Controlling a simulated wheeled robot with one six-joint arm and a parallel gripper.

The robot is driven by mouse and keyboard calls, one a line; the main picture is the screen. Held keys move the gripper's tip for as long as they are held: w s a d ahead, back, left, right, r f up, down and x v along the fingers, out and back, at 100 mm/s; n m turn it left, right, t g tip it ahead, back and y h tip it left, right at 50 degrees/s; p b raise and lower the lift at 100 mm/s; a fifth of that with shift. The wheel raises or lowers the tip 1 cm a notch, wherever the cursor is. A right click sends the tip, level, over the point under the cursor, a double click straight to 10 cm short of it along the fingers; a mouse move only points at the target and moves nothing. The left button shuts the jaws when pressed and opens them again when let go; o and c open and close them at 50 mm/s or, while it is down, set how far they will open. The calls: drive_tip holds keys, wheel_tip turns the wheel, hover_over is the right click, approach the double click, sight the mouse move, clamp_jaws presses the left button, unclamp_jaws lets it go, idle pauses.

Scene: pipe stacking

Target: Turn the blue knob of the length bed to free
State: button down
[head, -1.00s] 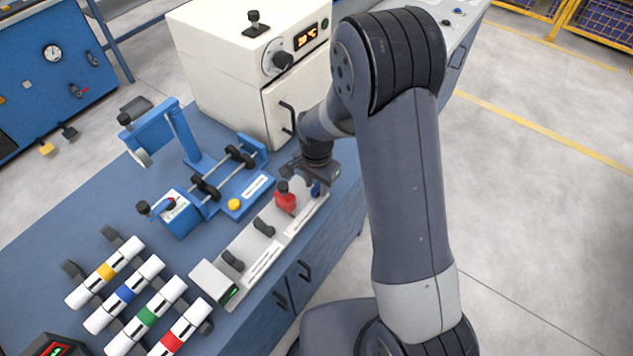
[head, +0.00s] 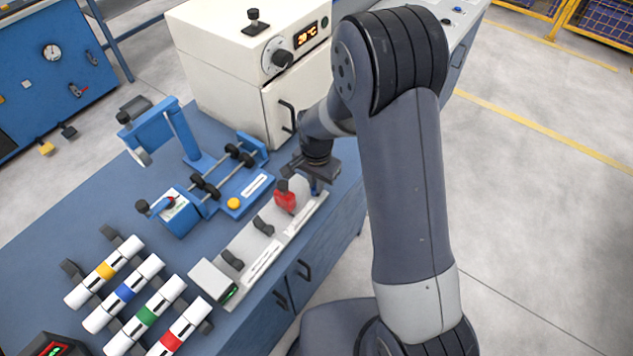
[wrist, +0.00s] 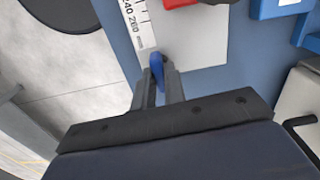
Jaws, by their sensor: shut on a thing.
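The length bed (head: 262,262) is a long pale grey bar with a printed scale, lying along the front edge of the blue bench; its end plate shows in the wrist view (wrist: 195,45). The blue knob (wrist: 157,72) sits at the bed's far end, by the scale's 260 mark. My gripper (wrist: 157,82) is over that end with its two fingers shut on the blue knob, one on each side. In the head view my gripper (head: 318,180) hides most of the knob. I cannot read any label for the knob's position.
A red slide with a dark knob (head: 285,200) stands on the bed close to my gripper. A blue fixture with rollers (head: 215,185) lies behind. A white oven (head: 235,75) stands close behind my wrist. Banded white pipes (head: 125,292) rest on holders at the left.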

drive_tip(key=n+b, duration=0.2)
drive_tip(key=n, duration=0.1)
drive_tip(key=shift+f+n, duration=0.15)
drive_tip(key=shift+n, duration=0.25)
drive_tip(key=n+b, duration=0.1)
drive_tip(key=n, duration=0.3)
drive_tip(key=shift+b, duration=0.35)
drive_tip(key=n+b, duration=0.1)
drive_tip(key=n, duration=0.4)
drive_tip(key=shift+n+b, duration=0.5)
drive_tip(key=shift+n, duration=1.7)
drive_tip(key=c, duration=1.5)
unclamp_jaws()
drive_tip(key=shift+o, duration=0.2)
drive_tip(key=shift+r, duration=0.25)
